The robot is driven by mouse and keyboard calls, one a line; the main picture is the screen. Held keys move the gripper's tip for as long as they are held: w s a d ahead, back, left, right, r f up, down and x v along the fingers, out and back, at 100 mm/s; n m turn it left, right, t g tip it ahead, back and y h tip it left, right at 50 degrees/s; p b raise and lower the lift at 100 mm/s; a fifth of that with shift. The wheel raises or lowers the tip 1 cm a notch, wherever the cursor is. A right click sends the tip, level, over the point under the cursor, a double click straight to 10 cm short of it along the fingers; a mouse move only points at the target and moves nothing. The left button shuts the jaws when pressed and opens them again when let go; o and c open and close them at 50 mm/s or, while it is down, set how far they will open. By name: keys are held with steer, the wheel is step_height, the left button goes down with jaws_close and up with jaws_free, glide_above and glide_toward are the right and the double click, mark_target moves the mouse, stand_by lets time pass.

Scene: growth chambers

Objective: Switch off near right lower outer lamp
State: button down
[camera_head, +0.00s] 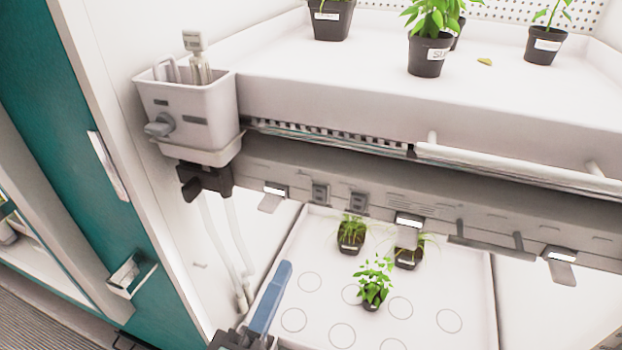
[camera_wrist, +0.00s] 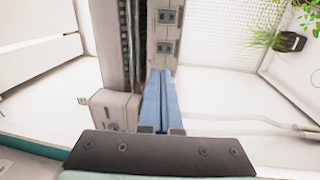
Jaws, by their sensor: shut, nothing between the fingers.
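Two small dark-grey switches, a left one (camera_head: 320,194) and a right one (camera_head: 358,201), sit on the grey strip (camera_head: 470,218) above the lower growing space. They also show in the wrist view, one at the top (camera_wrist: 167,16) and one below it (camera_wrist: 165,47). I cannot read which lamp each serves or tell their positions. Several label-like tabs with bright white tops hang along the strip, one near its middle (camera_head: 408,225). My gripper (camera_head: 285,267), with blue fingers, is shut and empty. In the head view its tips appear below the switches; contact is not visible.
A white caddy (camera_head: 188,105) with a grey knob hangs left of the strip, tubes below it. Potted plants stand on the upper shelf (camera_head: 300,75) and lower tray (camera_head: 425,320). A white rail (camera_head: 510,168) runs along the right. A teal door (camera_head: 75,170) stands left.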

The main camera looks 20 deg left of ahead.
steer(key=shift+s+a+n, duration=0.2)
steer(key=shift+s+n, duration=0.1)
steer(key=shift+w, duration=0.1)
steer(key=p, duration=0.4)
glide_toward(317, 191)
steer(key=w, duration=0.5)
steer(key=shift+d+r, duration=0.15)
steer(key=shift+r, duration=0.25)
steer(key=shift+w, duration=0.9)
